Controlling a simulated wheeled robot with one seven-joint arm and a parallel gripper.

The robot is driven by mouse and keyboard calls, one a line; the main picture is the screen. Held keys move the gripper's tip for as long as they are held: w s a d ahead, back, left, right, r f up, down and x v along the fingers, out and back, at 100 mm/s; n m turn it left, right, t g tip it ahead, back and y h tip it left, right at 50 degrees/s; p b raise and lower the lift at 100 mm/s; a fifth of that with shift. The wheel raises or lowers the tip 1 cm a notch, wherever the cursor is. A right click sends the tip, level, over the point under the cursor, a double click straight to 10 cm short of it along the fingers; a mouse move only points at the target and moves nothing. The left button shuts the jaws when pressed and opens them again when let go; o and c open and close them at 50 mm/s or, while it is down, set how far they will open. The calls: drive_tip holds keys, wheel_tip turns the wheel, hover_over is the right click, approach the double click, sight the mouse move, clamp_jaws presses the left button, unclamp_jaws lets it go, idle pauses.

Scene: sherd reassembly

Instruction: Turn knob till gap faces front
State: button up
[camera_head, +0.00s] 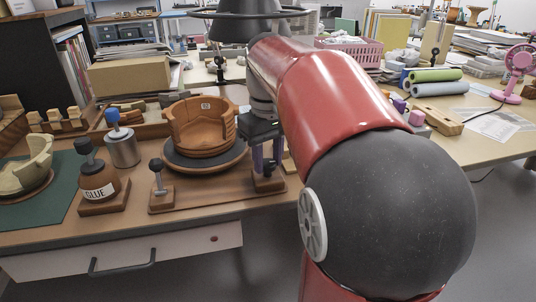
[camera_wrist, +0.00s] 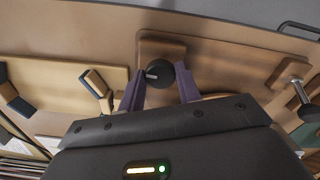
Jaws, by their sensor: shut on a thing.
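My gripper (camera_head: 267,160) has its purple fingers around a black knob (camera_wrist: 160,73) on a small wooden block (camera_wrist: 162,48). In the wrist view the knob sits between the two fingers. In the head view my fingers mostly hide it. To the left, a broken terracotta pot (camera_head: 203,128) stands on a dark round turntable (camera_head: 180,164). Its tall inner wall with a small label shows at the back, and its lower, open side appears turned towards the head camera. My wrist is close to the pot's right side.
A second black knob on a post (camera_head: 156,165) stands front left of the turntable. A glue bottle (camera_head: 98,182), a blue-topped metal can (camera_head: 122,147) and a pale broken bowl (camera_head: 27,168) stand further left. A pink basket (camera_head: 350,50) is behind my arm.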

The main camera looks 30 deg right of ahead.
sight(268, 162)
drive_tip(key=shift+n, duration=0.6)
drive_tip(key=o, duration=1)
drive_tip(key=shift+c, duration=0.2)
wheel_tip(268, 162, up, 8)
drive_tip(key=shift+f, duration=0.1)
drive_tip(key=s+a+f+m+t, duration=0.1)
drive_tip(key=s+a+f+t, duration=0.1)
drive_tip(key=s+a+f, duration=0.4)
drive_tip(key=s+a+f+m+t, duration=0.1)
drive_tip(key=s+a+f+t, duration=0.2)
drive_tip(key=f, duration=0.7)
drive_tip(key=s+a, duration=0.2)
drive_tip(key=s, duration=0.2)
drive_tip(key=shift+a+f+t, duration=0.2)
drive_tip(key=shift+a+t, duration=0.1)
drive_tip(key=shift+a, duration=0.1)
